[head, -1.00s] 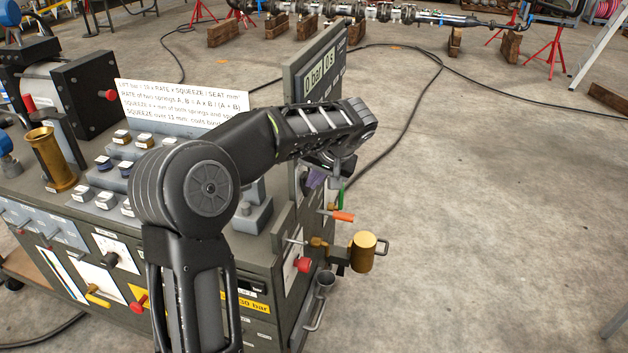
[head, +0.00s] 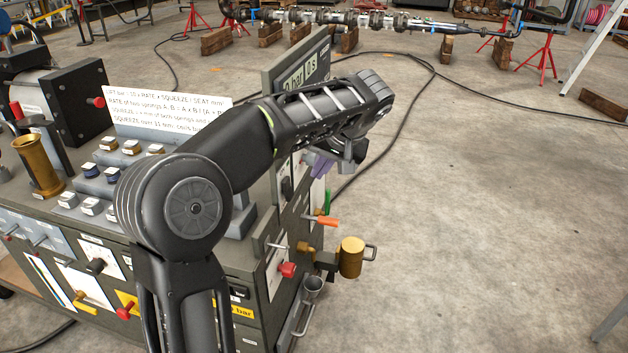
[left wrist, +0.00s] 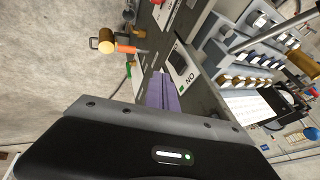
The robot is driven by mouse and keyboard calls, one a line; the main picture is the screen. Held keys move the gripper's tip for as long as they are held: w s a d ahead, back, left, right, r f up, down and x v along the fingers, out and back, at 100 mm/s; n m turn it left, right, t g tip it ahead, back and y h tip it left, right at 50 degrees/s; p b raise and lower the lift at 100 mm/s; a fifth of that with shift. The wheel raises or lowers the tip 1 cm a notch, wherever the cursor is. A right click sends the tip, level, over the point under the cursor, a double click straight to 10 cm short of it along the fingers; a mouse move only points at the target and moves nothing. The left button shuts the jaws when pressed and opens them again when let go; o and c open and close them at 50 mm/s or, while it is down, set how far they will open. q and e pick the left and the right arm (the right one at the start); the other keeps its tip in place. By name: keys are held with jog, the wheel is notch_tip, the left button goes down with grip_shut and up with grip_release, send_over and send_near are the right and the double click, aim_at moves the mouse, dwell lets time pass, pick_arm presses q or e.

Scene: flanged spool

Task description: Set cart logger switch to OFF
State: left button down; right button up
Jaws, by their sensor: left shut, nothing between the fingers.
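My left gripper (head: 322,167) is at the cart's right side panel, its purple fingers shut and empty. In the left wrist view the shut fingers (left wrist: 163,92) point at the panel, beside a white plate (left wrist: 184,68) with a dark switch and an ON label, which reads upside down. In the head view this plate (head: 286,187) seems to be the pale one just left of the gripper, partly hidden by my forearm. The fingers appear apart from the switch; contact cannot be told. The switch's setting is not clear. My right gripper is not in view.
Below the gripper, an orange handle (head: 326,221), a brass cup (head: 351,257) and a red knob (head: 287,269) stick out from the cart's side. A display (head: 296,75) rises behind my forearm. The floor right of the cart is open, with a cable (head: 400,135) across it.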

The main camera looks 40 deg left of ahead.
pick_arm(q)
jog(key=v, duration=0.3)
jog(key=shift+d+p, duration=0.1)
jog(key=shift+p, duration=0.25)
jog(key=shift+s+d+f+p, duration=0.1)
jog(key=shift+d+f+p, duration=0.15)
jog(key=shift+f+p, duration=0.65)
jog(key=shift+r+p, duration=0.3)
jog(key=shift+r, duration=0.05)
